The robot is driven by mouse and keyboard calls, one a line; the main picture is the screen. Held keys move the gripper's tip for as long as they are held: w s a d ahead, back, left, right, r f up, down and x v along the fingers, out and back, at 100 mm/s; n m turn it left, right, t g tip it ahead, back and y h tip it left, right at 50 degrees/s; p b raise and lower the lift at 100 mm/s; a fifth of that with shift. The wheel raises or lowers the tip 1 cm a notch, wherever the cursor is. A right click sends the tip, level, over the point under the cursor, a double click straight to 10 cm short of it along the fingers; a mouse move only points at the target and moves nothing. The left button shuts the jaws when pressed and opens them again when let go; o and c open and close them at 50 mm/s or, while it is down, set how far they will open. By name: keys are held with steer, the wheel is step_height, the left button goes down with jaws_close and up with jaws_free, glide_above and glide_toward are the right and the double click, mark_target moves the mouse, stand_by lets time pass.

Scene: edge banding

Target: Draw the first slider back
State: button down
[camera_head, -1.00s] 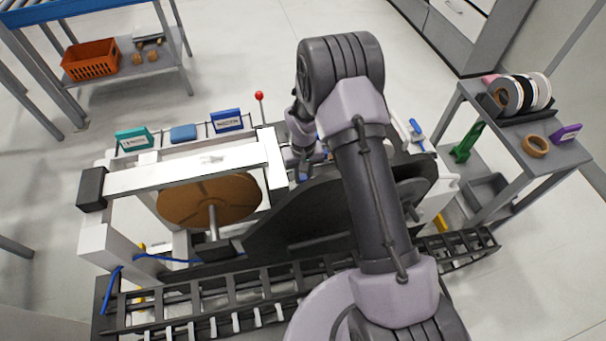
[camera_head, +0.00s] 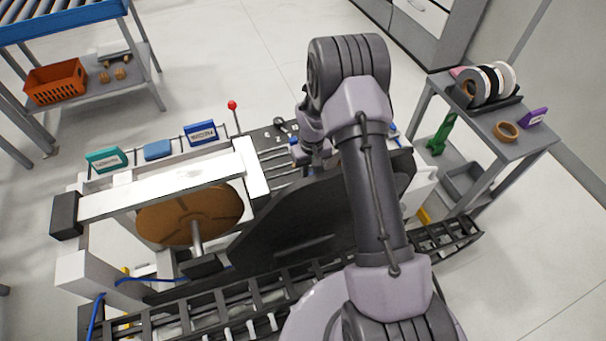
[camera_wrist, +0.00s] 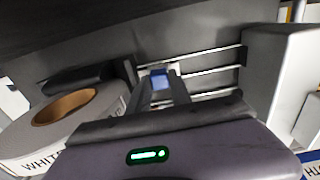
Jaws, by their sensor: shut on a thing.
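My gripper (camera_wrist: 160,86) is shut on a small blue slider knob (camera_wrist: 160,79) in the wrist view. The knob sits between the two dark fingers, in front of pale parallel rails (camera_wrist: 205,72). In the head view my gripper (camera_head: 316,156) is over the rail area of the machine, beside the large dark plate. My arm and fingers hide most of the grasp there. A bit of blue (camera_head: 295,148) shows at the gripper's left side. Another blue part (camera_head: 394,130) shows to the right of my arm.
A white frame (camera_head: 160,190) spans a brown disc (camera_head: 190,213) on the left. A red-tipped lever (camera_head: 232,105) stands behind. In the wrist view, a white-labelled roll (camera_wrist: 60,125) is close on the left and a pale block (camera_wrist: 285,75) on the right. A shelf with tape rolls (camera_head: 487,83) stands at right.

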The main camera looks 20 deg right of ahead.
steer(key=shift+d, duration=0.1)
steer(key=c, duration=1.2)
jaws_free()
steer(key=shift+d, duration=0.15)
steer(key=shift+o, duration=0.2)
steer(key=shift+a, duration=0.2)
steer(key=shift+a, duration=0.4)
steer(key=a+p, duration=0.1)
steer(key=a, duration=0.8)
steer(key=shift+r, duration=0.15)
step_height(320, 180, up, 18)
steer(key=r+p, duration=0.1)
steer(key=p, duration=0.2)
steer(key=s+r+m+t+b, duration=0.2)
steer(key=s+r+b, duration=0.2)
steer(key=s+r, duration=0.5)
steer(key=shift+s+a+r+y+b, duration=0.15)
steer(key=shift+a+r+y+b, duration=0.1)
steer(key=shift+a+y+b, duration=0.15)
